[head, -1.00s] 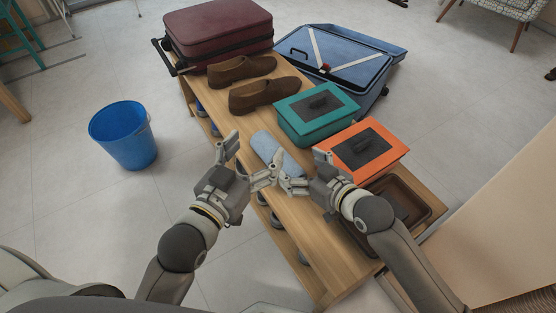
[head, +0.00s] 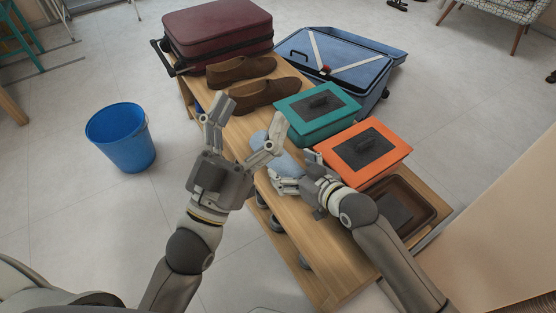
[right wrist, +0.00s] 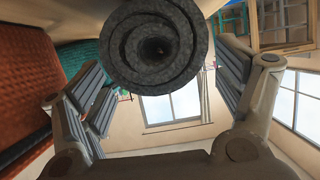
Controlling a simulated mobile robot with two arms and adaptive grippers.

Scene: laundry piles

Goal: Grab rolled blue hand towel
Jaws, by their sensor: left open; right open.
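The rolled blue hand towel (head: 287,161) lies on the wooden bench, partly hidden behind my grippers. In the right wrist view its spiral end (right wrist: 153,45) looks dark grey and sits at the top, between the two fingers. My right gripper (head: 293,170) is open at the near end of the towel, with its fingers apart on either side of it. I cannot tell whether they touch it. My left gripper (head: 243,124) is open and empty, raised to the left of the towel, with one finger overlapping it in the picture.
A green box (head: 318,126) and an orange box (head: 360,166) stand right of the towel. Brown shoes (head: 262,94) and a maroon suitcase (head: 218,30) are at the back of the bench (head: 325,265). A brown tray (head: 428,214) is at the near right. A blue bucket (head: 122,140) stands on the floor.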

